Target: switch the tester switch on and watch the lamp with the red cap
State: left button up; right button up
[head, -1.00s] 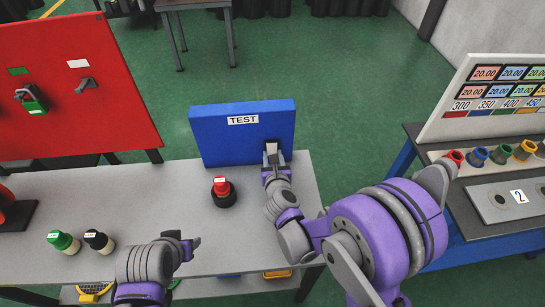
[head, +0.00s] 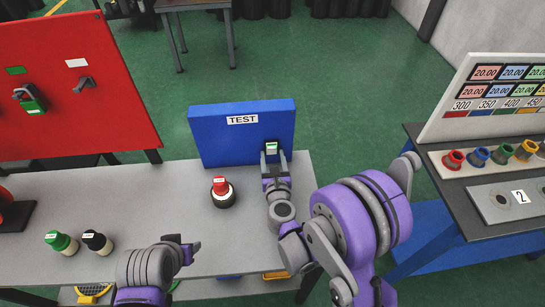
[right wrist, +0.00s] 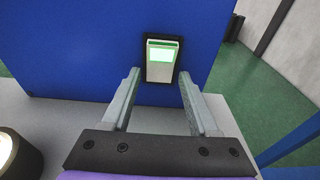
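The tester (head: 215,140) is a blue upright panel marked TEST on the grey table. Its switch (head: 271,147) glows green and also shows in the right wrist view (right wrist: 162,55). My right gripper (head: 275,160) is just in front of the switch, with its fingers apart and nothing between them; it also shows in the right wrist view (right wrist: 162,85). The lamp with the red cap (head: 220,186) stands upright on the table, left of the gripper. A pale, bright ring shows under its cap, above the black base. My left gripper (head: 190,250) is low over the table's front; its fingers are unclear.
A green-capped cylinder (head: 61,242) and a black-capped one (head: 96,242) stand at the table's front left. A red panel (head: 75,85) rises at the left. A second table (head: 455,187) at the right carries several coloured cylinders. The table middle is clear.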

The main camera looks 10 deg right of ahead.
jog(key=shift+o, duration=0.5)
pick_arm(q)
jog(key=shift+s+f+b, duration=0.25)
jog(key=shift+f+b, duration=0.2)
jog(key=shift+f, duration=0.2)
jog(key=shift+s+f+b, duration=0.25)
jog(key=shift+f+b, duration=0.15)
jog(key=shift+f, duration=0.2)
pick_arm(e)
jog(key=s, duration=0.3)
jog(key=s+r, duration=0.1)
jog(key=s, duration=0.6)
jog(key=shift+s+r, duration=0.25)
jog(key=shift+s, duration=0.15)
jog(key=shift+r, duration=0.1)
notch_tip(320, 180, up, 5)
jog(key=s+a+n+g+y, duration=0.25)
jog(key=n+y, duration=0.35)
jog(key=n, duration=1.5)
jog(key=s+d+f+n+g+h, duration=0.2)
jog(key=s+d+n, duration=0.2)
jog(key=s+n, duration=0.1)
jog(key=s+d+f+n+g+h, duration=0.2)
jog(key=s+d+n+g, duration=0.1)
jog(key=s+d+n, duration=0.2)
jog(key=s+d+f+n+g+h, duration=0.2)
jog(key=s+d+n+g, duration=0.1)
jog(key=s+d+n, duration=0.2)
jog(key=shift+d+g, duration=0.1)
jog(key=shift+g, duration=0.15)
